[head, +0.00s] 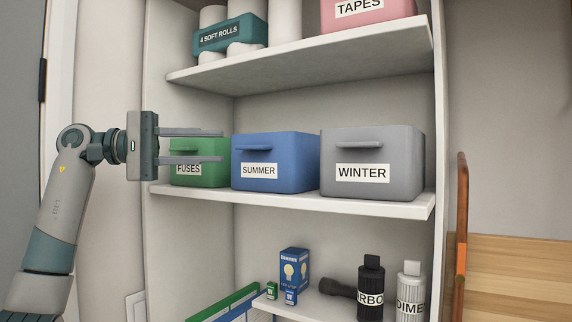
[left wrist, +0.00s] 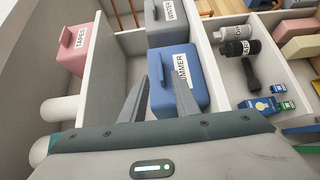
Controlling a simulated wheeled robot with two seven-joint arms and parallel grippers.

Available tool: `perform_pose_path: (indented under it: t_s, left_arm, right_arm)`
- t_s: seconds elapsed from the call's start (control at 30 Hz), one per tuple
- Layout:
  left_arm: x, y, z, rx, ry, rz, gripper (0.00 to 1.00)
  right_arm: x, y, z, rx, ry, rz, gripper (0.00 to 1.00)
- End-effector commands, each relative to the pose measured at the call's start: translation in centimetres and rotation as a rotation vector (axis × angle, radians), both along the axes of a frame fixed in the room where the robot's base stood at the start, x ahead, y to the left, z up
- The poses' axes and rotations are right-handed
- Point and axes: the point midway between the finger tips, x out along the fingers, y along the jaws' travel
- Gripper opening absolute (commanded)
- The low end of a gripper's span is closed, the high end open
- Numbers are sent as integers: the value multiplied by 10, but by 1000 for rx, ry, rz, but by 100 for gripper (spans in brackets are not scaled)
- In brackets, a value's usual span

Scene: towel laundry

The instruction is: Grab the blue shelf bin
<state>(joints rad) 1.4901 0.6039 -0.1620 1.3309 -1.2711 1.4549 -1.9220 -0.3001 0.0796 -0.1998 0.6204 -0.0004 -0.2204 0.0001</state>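The blue shelf bin (head: 278,160), labelled SUMMER, stands on the middle shelf between a green bin (head: 212,178) labelled FUSES and a grey bin (head: 372,150) labelled WINTER. It has a handle ledge on its front. My left gripper (head: 222,146) is open and empty, its fingers pointing right, in front of the green bin, with the tips near the blue bin's left edge. In the left wrist view the blue bin (left wrist: 184,88) lies just beyond the fingertips; whether they touch it I cannot tell. My right gripper is not in view.
The shelf board (head: 300,201) has a front edge below the bins. Above are a pink TAPES bin (head: 366,14) and soft rolls (head: 230,34). Below are dark and light bottles (head: 371,290), a flashlight and small boxes (head: 294,266). The cabinet's right side panel (head: 441,120) stands beyond the grey bin.

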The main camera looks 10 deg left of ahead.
Motion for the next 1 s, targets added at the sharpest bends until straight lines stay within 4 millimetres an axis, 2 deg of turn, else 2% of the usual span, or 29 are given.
perform_pose_path:
  t_s: [0.13, 0.57, 1.0]
  left_arm:
    - [3, -9, 1, -1, 0, 1, 28]
    - [5, -13, 1, -1, 1, 0, 28]
    - [25, -51, 1, 0, 1, -2, 28]
  right_arm:
    - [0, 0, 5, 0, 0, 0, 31]
    - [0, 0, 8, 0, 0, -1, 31]
    - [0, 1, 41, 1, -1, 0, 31]
